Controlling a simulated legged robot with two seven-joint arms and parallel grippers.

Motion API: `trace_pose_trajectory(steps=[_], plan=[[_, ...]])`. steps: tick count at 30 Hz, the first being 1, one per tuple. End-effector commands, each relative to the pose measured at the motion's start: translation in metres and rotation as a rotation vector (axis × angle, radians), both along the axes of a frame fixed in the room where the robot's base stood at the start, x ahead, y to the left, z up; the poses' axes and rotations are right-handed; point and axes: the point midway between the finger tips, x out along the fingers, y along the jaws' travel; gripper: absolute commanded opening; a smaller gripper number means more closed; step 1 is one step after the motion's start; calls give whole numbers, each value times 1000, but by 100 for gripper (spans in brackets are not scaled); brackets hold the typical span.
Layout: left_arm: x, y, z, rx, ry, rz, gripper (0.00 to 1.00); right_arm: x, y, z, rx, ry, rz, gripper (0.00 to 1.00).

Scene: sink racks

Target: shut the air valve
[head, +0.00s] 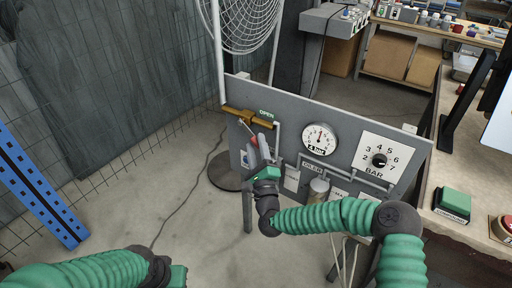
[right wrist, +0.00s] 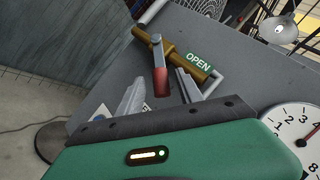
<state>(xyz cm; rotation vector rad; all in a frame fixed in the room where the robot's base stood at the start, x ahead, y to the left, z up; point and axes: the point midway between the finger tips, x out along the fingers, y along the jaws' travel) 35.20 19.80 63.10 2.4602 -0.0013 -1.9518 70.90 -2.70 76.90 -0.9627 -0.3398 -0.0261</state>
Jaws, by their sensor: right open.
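The air valve is a brass body (head: 246,116) on a pipe at the top left of the grey panel, beside a green OPEN label (head: 266,113). In the right wrist view the brass body (right wrist: 184,52) slants down to the right, and its lever with a red grip (right wrist: 160,82) hangs across the view. My right gripper (head: 264,144) is open just below the valve; its fingers (right wrist: 160,94) appear on either side of the red grip. I cannot tell whether they touch it. My left arm enters at the bottom left; its fingers are not visible.
The panel carries a pressure gauge (head: 320,138) and a BAR dial (head: 379,160) to the right of the valve. A fan (head: 241,22) stands behind. A workbench with a green button box (head: 453,205) is at the right. The floor at left is mostly clear.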

Motion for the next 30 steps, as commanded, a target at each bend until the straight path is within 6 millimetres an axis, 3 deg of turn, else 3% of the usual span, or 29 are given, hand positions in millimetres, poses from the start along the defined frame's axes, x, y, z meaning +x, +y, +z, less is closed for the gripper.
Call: trace_pose_trajectory(steps=[4,8,21,25,30], plan=[[0,0,2,0,0,0,0,-3,-2,0,0,0,-2,43],[0,0,8,0,0,0,0,-23,-3,-5,-1,2,0,43],[0,0,31,0,0,0,0,-137,-17,-43,0,5,1,43],[0,0,32,0,0,0,0,-154,-19,-49,-1,2,2,43],[0,0,32,0,0,0,0,-160,-20,-52,-2,1,-1,43]])
